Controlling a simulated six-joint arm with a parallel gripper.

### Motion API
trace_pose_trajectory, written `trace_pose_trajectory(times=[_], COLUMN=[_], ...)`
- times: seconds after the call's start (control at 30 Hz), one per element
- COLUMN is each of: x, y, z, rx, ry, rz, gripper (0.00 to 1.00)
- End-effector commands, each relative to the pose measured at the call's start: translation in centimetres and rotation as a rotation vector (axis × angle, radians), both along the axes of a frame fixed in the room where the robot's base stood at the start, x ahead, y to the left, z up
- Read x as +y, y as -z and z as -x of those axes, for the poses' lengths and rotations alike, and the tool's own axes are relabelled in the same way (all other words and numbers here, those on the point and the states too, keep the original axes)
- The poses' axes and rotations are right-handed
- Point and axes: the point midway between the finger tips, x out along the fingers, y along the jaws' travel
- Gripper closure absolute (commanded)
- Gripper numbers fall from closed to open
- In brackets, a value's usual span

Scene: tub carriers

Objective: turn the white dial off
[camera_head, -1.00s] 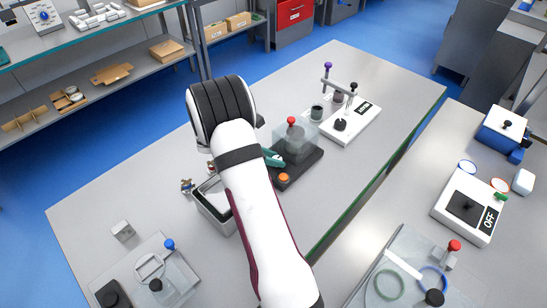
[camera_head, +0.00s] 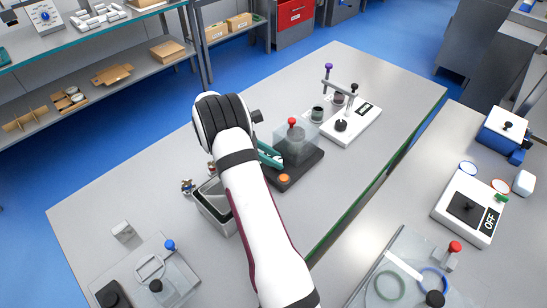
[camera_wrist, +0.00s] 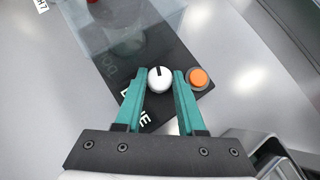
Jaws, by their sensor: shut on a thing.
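The white dial (camera_wrist: 160,79) sits on a dark base plate (camera_wrist: 185,60) in the wrist view, with a black mark across its top pointing toward the picture's top edge. My gripper (camera_wrist: 160,86) has its two teal fingers on either side of the dial, shut on it. Lettering on the plate beside the dial is partly covered by the left finger and cannot be fully read. In the head view, my gripper (camera_head: 270,155) is at the near left edge of the dark base plate (camera_head: 304,171); the dial is hidden there.
An orange button (camera_wrist: 198,79) is close beside the right finger. A clear box with a red knob (camera_head: 292,122) stands on the same plate. A metal bin (camera_head: 217,207) is close by on the left. A white unit with posts (camera_head: 352,125) stands farther right.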

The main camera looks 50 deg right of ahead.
Motion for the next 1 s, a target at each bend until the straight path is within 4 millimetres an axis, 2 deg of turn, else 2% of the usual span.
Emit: trace_pose_trajectory(times=[0.03, 0.17, 0.2, 0.57, 0.67, 0.8, 1.0], x=[0.0, 0.0, 0.0, -0.1, 0.0, 0.2, 4.0], y=[-0.1, -0.1, -0.1, 0.0, -0.1, -0.1, -4.0], z=[0.0, 0.0, 0.0, 0.0, 0.2, 0.6, -0.8], rx=[-0.001, -0.001, -0.001, 0.001, 0.003, 0.004, -0.004], ry=[0.000, -0.001, -0.001, -0.030, -0.128, -0.384, -0.404], rz=[0.001, 0.000, 0.001, 0.002, 0.003, -0.001, 0.004], gripper=[0.56, 0.33, 0.31, 0.31, 0.31, 0.31, 0.31])
